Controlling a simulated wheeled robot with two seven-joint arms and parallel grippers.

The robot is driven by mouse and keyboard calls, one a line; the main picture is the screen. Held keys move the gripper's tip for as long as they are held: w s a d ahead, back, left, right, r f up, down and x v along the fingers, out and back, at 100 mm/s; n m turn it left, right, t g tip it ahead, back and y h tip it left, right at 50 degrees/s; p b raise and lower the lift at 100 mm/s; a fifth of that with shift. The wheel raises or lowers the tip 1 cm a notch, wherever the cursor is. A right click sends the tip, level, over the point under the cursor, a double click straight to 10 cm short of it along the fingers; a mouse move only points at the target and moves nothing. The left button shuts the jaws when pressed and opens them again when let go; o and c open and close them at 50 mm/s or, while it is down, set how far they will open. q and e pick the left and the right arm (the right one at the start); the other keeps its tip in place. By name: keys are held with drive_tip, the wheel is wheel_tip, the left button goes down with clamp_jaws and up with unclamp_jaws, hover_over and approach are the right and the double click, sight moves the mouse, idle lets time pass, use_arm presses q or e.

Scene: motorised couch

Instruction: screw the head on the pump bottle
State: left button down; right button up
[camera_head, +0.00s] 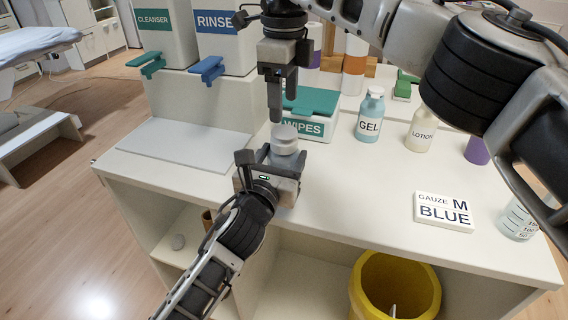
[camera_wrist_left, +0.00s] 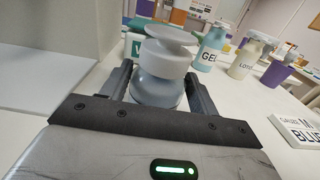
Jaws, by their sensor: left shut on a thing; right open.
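The pump bottle (camera_wrist_left: 156,92), grey and upright, is between the fingers of my left gripper (camera_head: 270,165), which is shut on it over the counter. The bottle's pale head (camera_head: 285,135), with a wide flat top, sits on the bottle's top. It fills the upper middle of the left wrist view (camera_wrist_left: 168,55), and I cannot tell how tightly it is seated. My right gripper (camera_head: 275,112) points down above the head, apart from it. It is open and empty, with its fingers seen nearly edge-on. The lower bottle is largely hidden by my left gripper in the head view.
The WIPES box (camera_head: 318,128) with a green lid stands close behind the bottle. GEL (camera_head: 369,118) and LOTION (camera_head: 420,130) bottles and a gauze box (camera_head: 443,211) are to the right. A white board (camera_head: 185,145) lies left. A yellow bin (camera_head: 395,285) stands below the counter.

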sight(284, 131)
use_arm(q)
drive_tip(key=shift+f, duration=0.1)
use_arm(e)
drive_tip(key=shift+f, duration=4.05)
drive_tip(key=c, duration=1.1)
drive_tip(key=o, duration=1.2)
drive_tip(key=shift+c, duration=0.2)
drive_tip(key=shift+r, duration=0.1)
